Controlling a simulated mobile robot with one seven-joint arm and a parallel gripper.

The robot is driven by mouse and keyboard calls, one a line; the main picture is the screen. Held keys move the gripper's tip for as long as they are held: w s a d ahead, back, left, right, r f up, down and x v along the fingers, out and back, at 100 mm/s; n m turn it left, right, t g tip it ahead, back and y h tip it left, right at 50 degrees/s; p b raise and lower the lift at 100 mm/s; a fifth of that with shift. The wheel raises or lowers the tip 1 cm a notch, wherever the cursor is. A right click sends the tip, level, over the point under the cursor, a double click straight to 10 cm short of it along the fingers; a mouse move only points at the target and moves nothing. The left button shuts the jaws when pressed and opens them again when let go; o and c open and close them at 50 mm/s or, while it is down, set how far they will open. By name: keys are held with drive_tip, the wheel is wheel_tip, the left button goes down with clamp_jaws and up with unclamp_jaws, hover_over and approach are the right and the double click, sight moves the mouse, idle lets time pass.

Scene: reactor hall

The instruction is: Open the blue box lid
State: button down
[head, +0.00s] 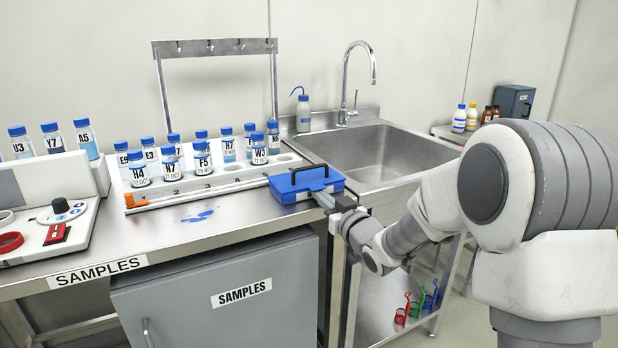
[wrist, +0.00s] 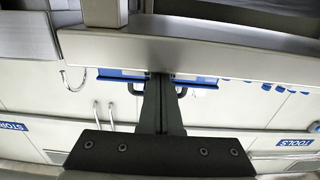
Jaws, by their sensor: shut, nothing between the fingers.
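The blue box (head: 305,185) sits near the right end of the samples bench, beside the sink. Its lid looks closed, and a black handle (head: 310,171) stands up on it. My gripper (head: 326,200) is at the front right side of the box, close to its edge; whether it touches cannot be told. In the wrist view the fingers (wrist: 160,82) are together with nothing held. Thin strips of the blue box (wrist: 205,79) show on both sides of them, and the bench edge hides the rest.
A rack of several blue-capped sample bottles (head: 202,153) stands left of the box. A blue spill (head: 198,216) lies on the bench in front. The sink (head: 370,155) is right. The bench's front edge (wrist: 190,52) is close to my fingers. Colored clamps (head: 418,303) lie below.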

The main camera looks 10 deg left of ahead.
sight(312, 182)
drive_tip(key=shift+r, duration=0.2)
drive_tip(key=shift+r+p, duration=2.1)
drive_tip(key=shift+r, duration=1.25)
drive_tip(key=shift+w+a+r+p, duration=0.6)
drive_tip(key=shift+w+a+r, duration=0.05)
drive_tip(key=shift+w+r, duration=0.3)
drive_tip(key=shift+w+a+r+p, duration=0.55)
drive_tip(key=shift+w+a+r, duration=0.1)
drive_tip(key=shift+w+r, duration=0.2)
drive_tip(key=shift+w, duration=0.15)
drive_tip(key=shift+x, duration=1.95)
drive_tip(key=shift+w+a, duration=0.1)
drive_tip(key=r+v, duration=0.1)
drive_tip(key=v, duration=1.1)
drive_tip(key=shift+r+b, duration=0.4)
drive_tip(key=shift+b, duration=0.05)
